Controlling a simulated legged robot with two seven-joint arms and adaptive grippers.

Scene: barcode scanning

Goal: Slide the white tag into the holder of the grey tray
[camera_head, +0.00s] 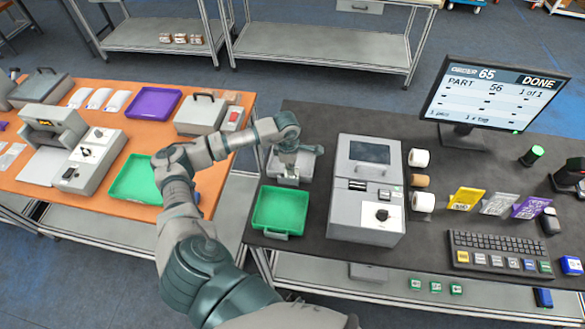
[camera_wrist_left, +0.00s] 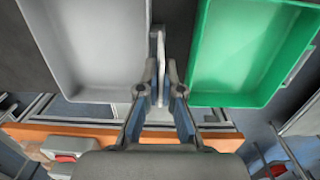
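The grey tray (camera_head: 283,180) stands on the dark desk behind the green tray, partly hidden by my left arm; it fills the upper left of the wrist view (camera_wrist_left: 90,85). My left gripper (camera_head: 290,150) is at the tray's near side. In the wrist view its fingers (camera_wrist_left: 160,80) are close together around a thin upright light-grey piece beside the tray's wall. I cannot tell whether this is the tray's handle, its holder or a tag. A pale white-grey card (camera_head: 498,204) stands between a yellow and a purple one at the desk's right. My right gripper is not in view.
The green tray (camera_head: 280,210) is close beside the left gripper. A grey machine (camera_head: 368,190) stands right of the trays, with rolls (camera_head: 419,158) beside it. A keyboard (camera_head: 500,252) and monitor (camera_head: 495,95) are farther right. An orange table (camera_head: 130,205) is at left.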

